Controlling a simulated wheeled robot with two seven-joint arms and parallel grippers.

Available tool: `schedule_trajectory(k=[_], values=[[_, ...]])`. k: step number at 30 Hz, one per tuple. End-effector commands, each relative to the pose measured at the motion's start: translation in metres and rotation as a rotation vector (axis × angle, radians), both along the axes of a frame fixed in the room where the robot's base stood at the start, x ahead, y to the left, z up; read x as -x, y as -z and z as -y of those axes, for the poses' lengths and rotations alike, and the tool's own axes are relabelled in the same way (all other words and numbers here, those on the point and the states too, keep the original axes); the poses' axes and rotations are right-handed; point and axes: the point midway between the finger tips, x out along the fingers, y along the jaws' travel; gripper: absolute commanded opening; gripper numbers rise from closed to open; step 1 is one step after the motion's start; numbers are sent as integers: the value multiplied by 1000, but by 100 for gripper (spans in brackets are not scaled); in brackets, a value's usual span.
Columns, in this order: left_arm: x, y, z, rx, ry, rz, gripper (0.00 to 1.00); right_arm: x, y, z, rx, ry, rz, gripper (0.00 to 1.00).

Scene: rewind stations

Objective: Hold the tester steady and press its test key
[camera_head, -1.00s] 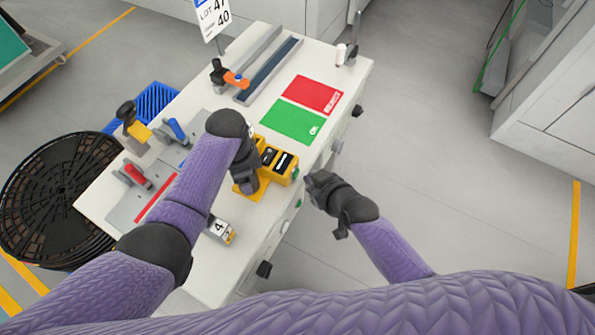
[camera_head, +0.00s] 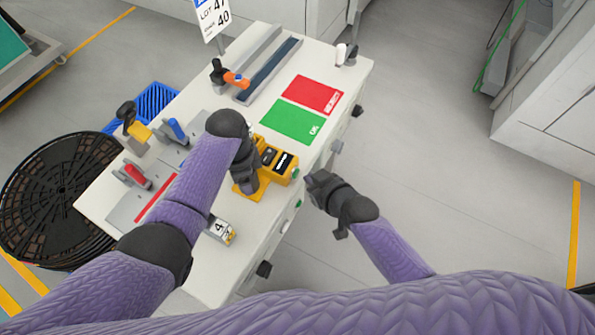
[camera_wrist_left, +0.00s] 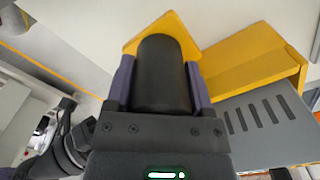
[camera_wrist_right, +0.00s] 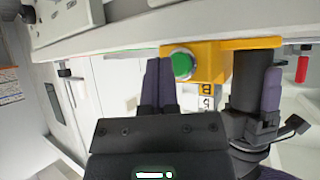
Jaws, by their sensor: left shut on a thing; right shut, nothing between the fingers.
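The yellow tester (camera_head: 276,176) with a dark top sits near the bench's front edge in the head view. My left gripper (camera_head: 247,184) is shut on its black upright grip, which shows between the fingers in the left wrist view (camera_wrist_left: 164,80). The tester's yellow body (camera_wrist_left: 248,62) lies beside it there. In the right wrist view, a round green key (camera_wrist_right: 182,64) faces out from the yellow housing (camera_wrist_right: 225,62). My right gripper (camera_wrist_right: 159,64) is shut and empty, its tips beside the green key. I cannot tell whether they touch it. The right gripper (camera_head: 316,182) is off the bench edge.
A green mat (camera_head: 293,121) and a red mat (camera_head: 313,94) lie behind the tester. A small block marked 4 (camera_head: 219,229) stands in front. Red (camera_head: 136,175) and blue (camera_head: 176,129) handled clamps are at the left. Floor to the right of the bench is clear.

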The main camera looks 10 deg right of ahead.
Motion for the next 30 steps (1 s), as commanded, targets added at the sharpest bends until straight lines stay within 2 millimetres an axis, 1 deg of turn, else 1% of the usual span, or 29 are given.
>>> schedule_trajectory(k=[5,12,30], values=[[-1,-1,0,1,0,2,0,0,0,0,0,0,0,0],[-1,-1,0,1,0,2,0,-4,-1,-7,-1,1,1,0],[-1,-1,0,1,0,2,0,-6,0,-10,0,0,0,0]])
